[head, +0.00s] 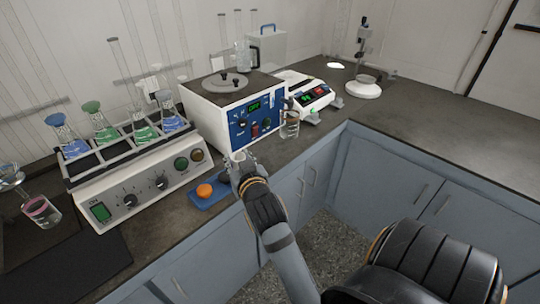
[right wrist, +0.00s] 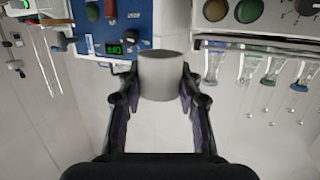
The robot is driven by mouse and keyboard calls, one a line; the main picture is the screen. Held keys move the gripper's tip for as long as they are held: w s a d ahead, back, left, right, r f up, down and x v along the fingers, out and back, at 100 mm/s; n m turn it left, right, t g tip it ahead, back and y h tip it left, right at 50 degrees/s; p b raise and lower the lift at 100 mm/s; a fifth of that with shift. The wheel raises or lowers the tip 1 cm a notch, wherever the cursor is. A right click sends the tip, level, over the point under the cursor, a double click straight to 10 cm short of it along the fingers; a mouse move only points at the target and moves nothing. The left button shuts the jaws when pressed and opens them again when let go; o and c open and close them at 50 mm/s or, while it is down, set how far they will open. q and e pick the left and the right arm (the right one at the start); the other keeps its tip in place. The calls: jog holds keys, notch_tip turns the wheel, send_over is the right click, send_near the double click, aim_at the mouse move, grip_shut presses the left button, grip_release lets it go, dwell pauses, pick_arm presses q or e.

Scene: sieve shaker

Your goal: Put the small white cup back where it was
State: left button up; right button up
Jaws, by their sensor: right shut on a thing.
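The small white cup (head: 239,157) is between the fingers of my right gripper (head: 238,168), in front of the white and blue sieve shaker box. In the right wrist view the cup (right wrist: 163,76) looks plain and grey-white, and both fingertips (right wrist: 160,88) press on its sides. A small blue tray (head: 216,198) lies just left of the gripper near the counter's front edge. It bears an orange ball (head: 204,190) and a dark item partly hidden beside the gripper. My left gripper is not in view.
The shaker box (head: 208,107) stands behind the gripper. A glass beaker (head: 289,124) and a scale (head: 313,97) are to its right. A rack with several flasks (head: 128,190) stands at left. The right counter (head: 440,125) is mostly clear.

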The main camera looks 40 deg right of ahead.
jog(key=shift+s+d, duration=0.1)
jog(key=shift+s, duration=0.15)
jog(key=shift+w+d+f, duration=0.15)
jog(key=shift+w+f, duration=0.1)
jog(key=shift+w, duration=0.2)
jog(key=w+d+f, duration=0.2)
jog(key=w+f, duration=0.1)
jog(key=w+d+f, duration=0.6)
jog(key=shift+w+d, duration=0.15)
jog(key=shift+w, duration=0.15)
jog(key=shift+w+d+f, duration=0.15)
jog(key=shift+f, duration=0.15)
jog(key=shift+f+b, duration=0.35)
jog(key=shift+f, duration=1.3)
jog(key=o, duration=0.9)
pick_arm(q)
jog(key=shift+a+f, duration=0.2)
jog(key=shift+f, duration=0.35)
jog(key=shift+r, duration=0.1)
